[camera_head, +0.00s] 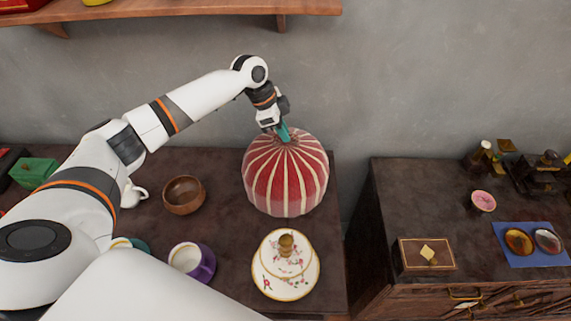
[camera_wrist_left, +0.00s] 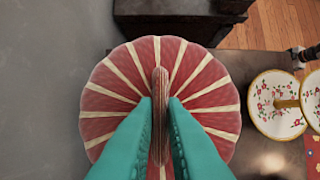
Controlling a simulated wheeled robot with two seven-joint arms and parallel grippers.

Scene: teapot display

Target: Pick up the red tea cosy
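The red tea cosy (camera_head: 286,180) with cream stripes stands upright on the dark table's right part. It also fills the middle of the left wrist view (camera_wrist_left: 205,88). My left gripper (camera_head: 284,134) is at the top of the cosy. In the left wrist view its two teal fingers (camera_wrist_left: 160,112) lie on either side of the cosy's thin top loop, close against it. They look shut on the loop. The cosy appears to rest on the table. My right gripper is not in view.
A second cabinet (camera_head: 400,215) stands right across a gap. A wooden shelf (camera_head: 190,9) hangs above.

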